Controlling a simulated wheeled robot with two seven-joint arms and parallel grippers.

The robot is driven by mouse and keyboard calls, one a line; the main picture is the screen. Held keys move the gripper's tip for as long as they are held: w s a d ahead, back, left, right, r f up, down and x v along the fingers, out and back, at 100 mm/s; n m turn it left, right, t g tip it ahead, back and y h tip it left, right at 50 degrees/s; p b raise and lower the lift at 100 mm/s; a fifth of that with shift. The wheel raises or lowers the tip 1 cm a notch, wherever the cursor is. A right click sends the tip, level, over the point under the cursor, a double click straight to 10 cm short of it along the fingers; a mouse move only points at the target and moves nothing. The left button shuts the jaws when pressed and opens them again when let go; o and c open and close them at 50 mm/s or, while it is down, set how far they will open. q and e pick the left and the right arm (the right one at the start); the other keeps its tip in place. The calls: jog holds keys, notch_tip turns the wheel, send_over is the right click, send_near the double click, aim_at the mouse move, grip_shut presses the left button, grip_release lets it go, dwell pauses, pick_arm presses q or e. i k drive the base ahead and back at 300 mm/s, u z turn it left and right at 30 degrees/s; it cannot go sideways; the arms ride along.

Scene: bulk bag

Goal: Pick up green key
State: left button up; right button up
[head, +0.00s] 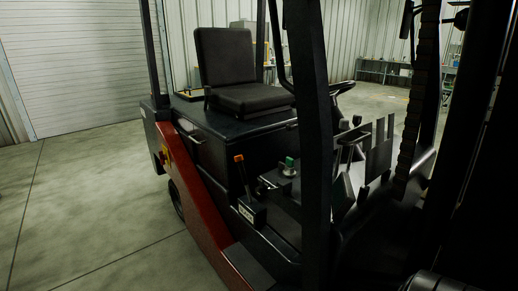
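A small green key (289,163) stands up from a dark console inside a forklift (212,200), just left of the black front post. Its base shows as a light ring or plate, too small to make out clearly. Neither of my grippers can be made out in the head view, and nothing is seen touching the key.
A black post (312,130) rises just right of the key. A lever with an orange top (239,165) stands to its left. The seat (228,70) is behind, and the steering wheel (342,87) is behind right. Open concrete floor (90,215) lies left.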

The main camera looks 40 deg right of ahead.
aim_at(290, 162)
jog(key=i, duration=2)
jog(key=z, duration=3.55)
